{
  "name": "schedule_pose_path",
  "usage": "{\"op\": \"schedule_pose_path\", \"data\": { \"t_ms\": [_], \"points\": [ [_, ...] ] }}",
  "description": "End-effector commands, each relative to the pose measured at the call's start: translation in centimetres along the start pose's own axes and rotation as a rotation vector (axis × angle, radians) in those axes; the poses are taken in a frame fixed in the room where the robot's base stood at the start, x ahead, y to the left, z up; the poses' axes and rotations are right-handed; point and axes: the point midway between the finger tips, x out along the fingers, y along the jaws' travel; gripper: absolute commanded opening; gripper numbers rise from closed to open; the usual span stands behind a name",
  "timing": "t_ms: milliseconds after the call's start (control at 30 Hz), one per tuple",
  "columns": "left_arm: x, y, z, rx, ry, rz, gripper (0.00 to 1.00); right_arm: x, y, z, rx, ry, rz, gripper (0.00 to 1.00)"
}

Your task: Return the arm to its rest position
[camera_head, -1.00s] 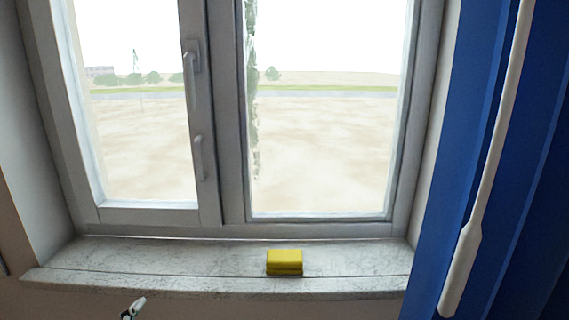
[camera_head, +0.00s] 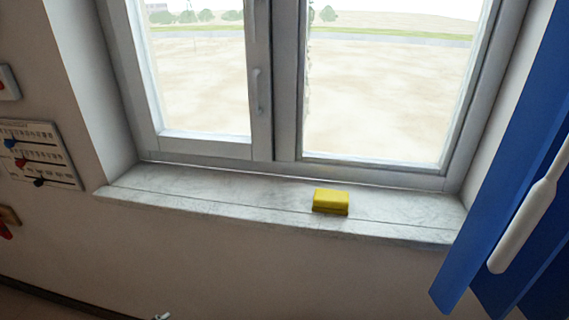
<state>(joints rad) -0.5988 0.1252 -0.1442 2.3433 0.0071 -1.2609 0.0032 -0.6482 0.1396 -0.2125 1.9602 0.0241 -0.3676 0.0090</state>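Only a small grey tip of what looks like my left gripper (camera_head: 162,317) shows at the bottom edge, left of the middle. It is in front of the wall and well below the window sill. The rest of that arm is cut off, so I cannot see whether the gripper is open or shut. My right gripper is not in view.
A yellow block (camera_head: 331,201) sits on the marble window sill (camera_head: 230,200) below the closed window. A blue curtain (camera_head: 470,250) and a white rod (camera_head: 525,222) hang at the right. A panel with sliders (camera_head: 40,155) is on the left wall.

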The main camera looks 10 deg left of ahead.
Motion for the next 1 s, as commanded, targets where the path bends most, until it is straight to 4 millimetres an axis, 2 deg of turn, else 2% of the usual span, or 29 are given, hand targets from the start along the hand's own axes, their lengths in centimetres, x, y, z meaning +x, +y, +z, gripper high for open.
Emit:
{"op": "schedule_pose_path", "data": {
  "t_ms": [167, 300, 400, 500, 667, 1000],
  "points": [
    [2.1, 4.1, -1.1, -0.082, 0.108, 0.072, 0.77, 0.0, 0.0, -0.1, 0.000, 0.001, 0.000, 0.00],
    [3.5, 8.3, -2.1, -0.191, 0.222, 0.146, 0.77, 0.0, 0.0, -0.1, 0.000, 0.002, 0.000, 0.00],
    [4.0, 10.7, -2.4, -0.272, 0.295, 0.188, 0.77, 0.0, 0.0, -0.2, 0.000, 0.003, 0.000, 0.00],
    [4.2, 12.3, -2.6, -0.336, 0.347, 0.216, 0.77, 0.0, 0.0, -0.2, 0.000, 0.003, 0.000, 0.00],
    [4.2, 13.3, -2.8, -0.389, 0.391, 0.235, 0.77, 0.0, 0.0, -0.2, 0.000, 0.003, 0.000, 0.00],
    [4.2, 13.3, -2.8, -0.393, 0.393, 0.236, 0.77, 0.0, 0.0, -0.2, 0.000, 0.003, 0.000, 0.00]
  ]
}}
